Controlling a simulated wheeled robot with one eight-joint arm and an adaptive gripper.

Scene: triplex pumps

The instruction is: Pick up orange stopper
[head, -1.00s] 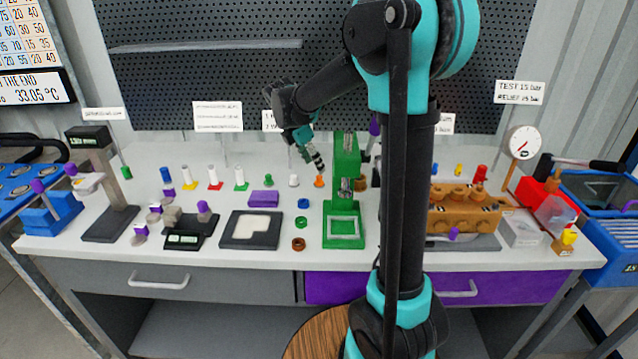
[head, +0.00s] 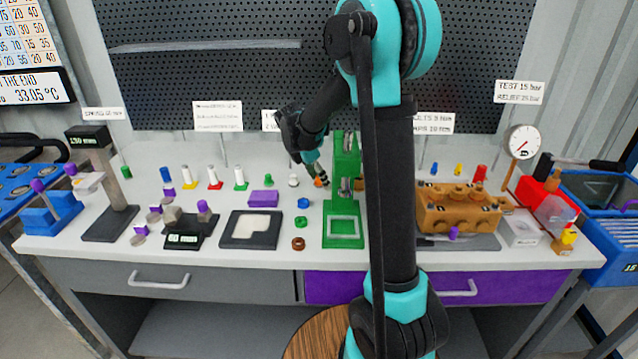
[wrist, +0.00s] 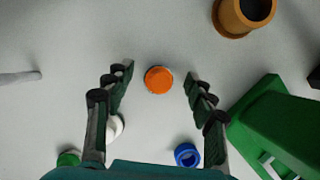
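The orange stopper (wrist: 159,80) stands on the white bench top, and in the wrist view its round top shows between my two fingers. In the head view the orange stopper (head: 318,183) is a small spot mostly hidden by my fingers. My gripper (wrist: 160,78) is open, with one finger on each side of the stopper and a gap on both sides. In the head view my gripper (head: 322,178) is low at the stopper, left of the green press.
The green press (head: 343,215) stands close on the right; its edge (wrist: 272,125) is near my right finger. A blue ring (wrist: 187,155), a white stopper (wrist: 115,127) and a brown cup (wrist: 243,14) are nearby.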

